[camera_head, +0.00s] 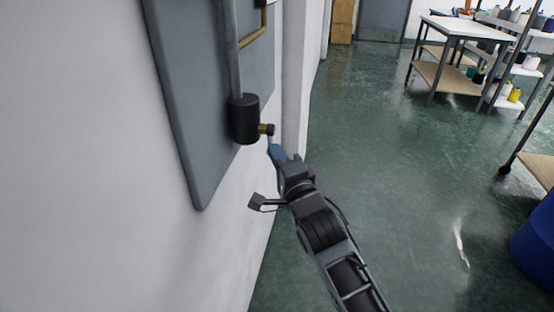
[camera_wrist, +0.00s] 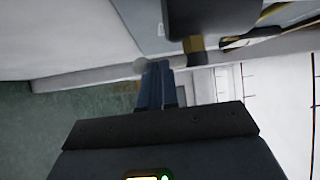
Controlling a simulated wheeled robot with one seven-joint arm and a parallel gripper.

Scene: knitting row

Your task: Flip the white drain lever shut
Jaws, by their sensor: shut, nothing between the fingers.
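The drain valve is a short brass fitting (camera_head: 264,129) with a dark end, sticking out of the bottom of a black cylinder (camera_head: 243,119) on the wall panel. In the wrist view the brass fitting (camera_wrist: 193,44) lies right of and beyond the fingertips. A small pale rounded piece (camera_wrist: 140,65) shows at the left of the fingertips; I cannot tell if it is the white lever's end. The lever is not clearly visible in the head view. My gripper (camera_head: 273,147) has blue fingers, shut and empty, just below the valve; the wrist view shows them together (camera_wrist: 157,72). Contact cannot be told.
A grey panel (camera_head: 200,110) hangs on the white wall, with a grey pipe (camera_head: 233,50) running down to the cylinder. Green floor (camera_head: 390,190) is open to the right. A table (camera_head: 455,27) stands at the back right, and a blue drum (camera_head: 538,240) stands at the right edge.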

